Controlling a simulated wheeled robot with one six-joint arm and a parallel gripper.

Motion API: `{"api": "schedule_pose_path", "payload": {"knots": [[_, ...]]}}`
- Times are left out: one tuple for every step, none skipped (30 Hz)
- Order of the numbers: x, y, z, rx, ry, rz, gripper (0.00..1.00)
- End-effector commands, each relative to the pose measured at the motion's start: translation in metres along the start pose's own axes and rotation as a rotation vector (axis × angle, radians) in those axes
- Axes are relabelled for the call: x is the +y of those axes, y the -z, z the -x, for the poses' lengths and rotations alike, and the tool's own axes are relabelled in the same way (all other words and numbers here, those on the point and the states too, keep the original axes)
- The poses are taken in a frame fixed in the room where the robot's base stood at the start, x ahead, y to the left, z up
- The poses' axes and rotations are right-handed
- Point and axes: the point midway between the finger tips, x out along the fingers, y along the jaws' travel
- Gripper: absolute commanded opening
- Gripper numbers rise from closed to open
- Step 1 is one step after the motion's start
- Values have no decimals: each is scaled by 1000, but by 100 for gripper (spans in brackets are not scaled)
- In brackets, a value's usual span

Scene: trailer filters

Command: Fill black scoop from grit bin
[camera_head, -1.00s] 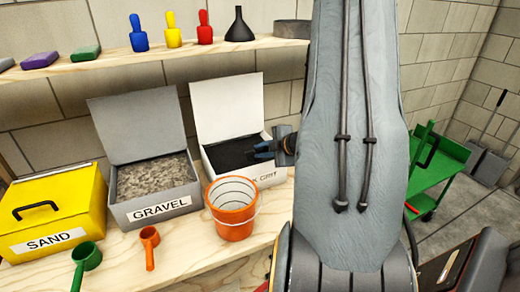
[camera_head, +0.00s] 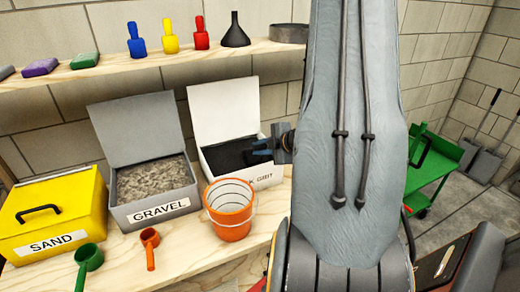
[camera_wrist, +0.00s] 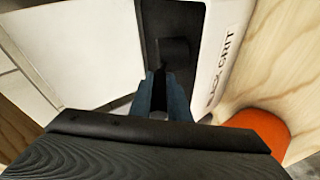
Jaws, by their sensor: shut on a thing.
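The black grit bin (camera_head: 256,178) is a white box with its lid open, standing on the bench at the back. Dark grit (camera_head: 228,158) lies inside it. My gripper (camera_head: 263,147) is over the right part of the bin. In the wrist view, my gripper (camera_wrist: 167,88) is shut on the black scoop (camera_wrist: 175,52), whose dark end shows just beyond the fingertips. The scoop is low over or in the grit; black on black, I cannot tell whether it touches or how much it holds.
An orange bucket (camera_head: 230,222) stands close in front of the bin. A gravel bin (camera_head: 157,210) and a closed yellow sand bin (camera_head: 55,243) are to the left. Green (camera_head: 88,257) and orange (camera_head: 150,238) scoops lie in front. A shelf (camera_head: 110,72) runs above.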

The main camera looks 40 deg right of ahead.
Motion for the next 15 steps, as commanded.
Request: {"api": "schedule_pose_path", "payload": {"knots": [[3, 1, 3, 0, -1, 1, 0], [4, 2, 4, 0, -1, 1, 0], [6, 2, 5, 0, -1, 1, 0], [6, 3, 6, 0, -1, 1, 0], [7, 3, 6, 0, -1, 1, 0], [9, 4, 7, 0, -1, 1, 0], [10, 4, 8, 0, -1, 0, 0], [11, 5, 9, 0, -1, 0, 0], [12, 5, 10, 0, -1, 0, 0], [13, 6, 11, 0, -1, 0, 0], [14, 6, 12, 0, -1, 0, 0], [15, 7, 13, 0, -1, 1, 0], [16, 7, 14, 0, -2, 1, 0], [17, 8, 15, 0, -2, 1, 0], [18, 8, 16, 0, -2, 1, 0]]}}
